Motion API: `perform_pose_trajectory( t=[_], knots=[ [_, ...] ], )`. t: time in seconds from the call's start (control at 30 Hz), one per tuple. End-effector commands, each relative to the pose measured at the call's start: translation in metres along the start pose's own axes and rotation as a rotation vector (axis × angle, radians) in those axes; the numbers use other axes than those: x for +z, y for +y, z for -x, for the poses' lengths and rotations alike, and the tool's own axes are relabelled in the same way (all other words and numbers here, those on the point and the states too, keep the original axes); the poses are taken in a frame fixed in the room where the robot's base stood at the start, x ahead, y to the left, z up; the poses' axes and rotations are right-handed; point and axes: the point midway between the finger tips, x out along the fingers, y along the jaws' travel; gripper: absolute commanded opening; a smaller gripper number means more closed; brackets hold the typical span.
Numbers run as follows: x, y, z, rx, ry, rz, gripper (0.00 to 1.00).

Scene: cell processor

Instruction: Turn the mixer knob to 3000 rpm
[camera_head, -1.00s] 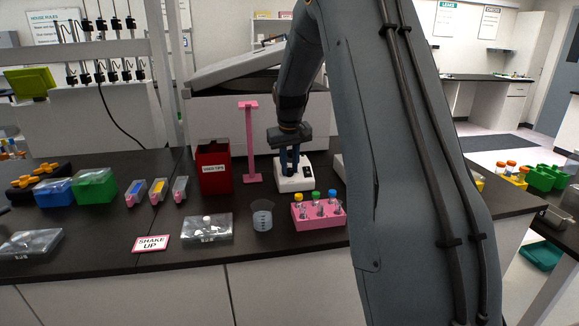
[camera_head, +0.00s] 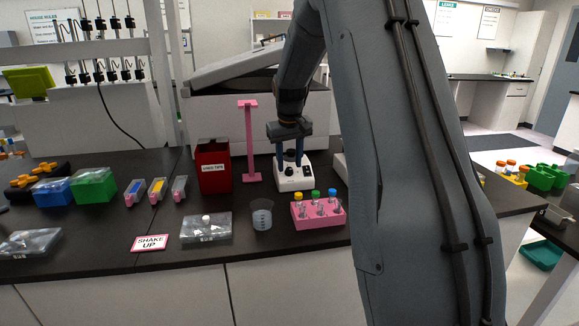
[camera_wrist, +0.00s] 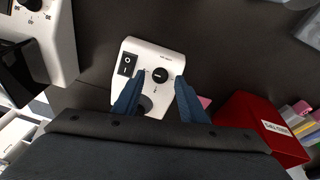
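The mixer is a small white box (camera_head: 295,185) on the dark bench, below my gripper. In the wrist view its white top panel (camera_wrist: 172,52) carries a black rocker switch (camera_wrist: 127,65), a black round knob (camera_wrist: 159,75) with a light mark, and a dark round cup (camera_wrist: 144,104). My gripper (camera_wrist: 160,76) is open, its blue fingers apart on either side of the knob in the picture. In the head view my gripper (camera_head: 290,164) points down over the mixer; the fingers seem above the panel. The dial's numbers are too small to read.
A red tips bin (camera_head: 214,178) and a pink stand (camera_head: 249,140) are left of the mixer. A pink tube rack (camera_head: 318,215) and a clear beaker (camera_head: 262,216) stand in front. Another white device (camera_wrist: 45,40) is at the wrist view's upper left.

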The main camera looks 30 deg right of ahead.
Motion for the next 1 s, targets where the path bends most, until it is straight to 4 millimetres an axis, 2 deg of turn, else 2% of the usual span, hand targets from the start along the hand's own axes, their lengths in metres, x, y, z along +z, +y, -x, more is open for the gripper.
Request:
perform_pose_trajectory(
  t=[0.2, 0.4, 1.0],
  knots=[
    [-0.001, 0.0, 0.036, 0.001, 0.004, 0.0, 0.39],
    [0.0, 0.0, 0.057, 0.0, 0.002, 0.0, 0.39],
    [0.0, 0.0, 0.061, 0.0, 0.0, 0.0, 0.39]
  ],
)
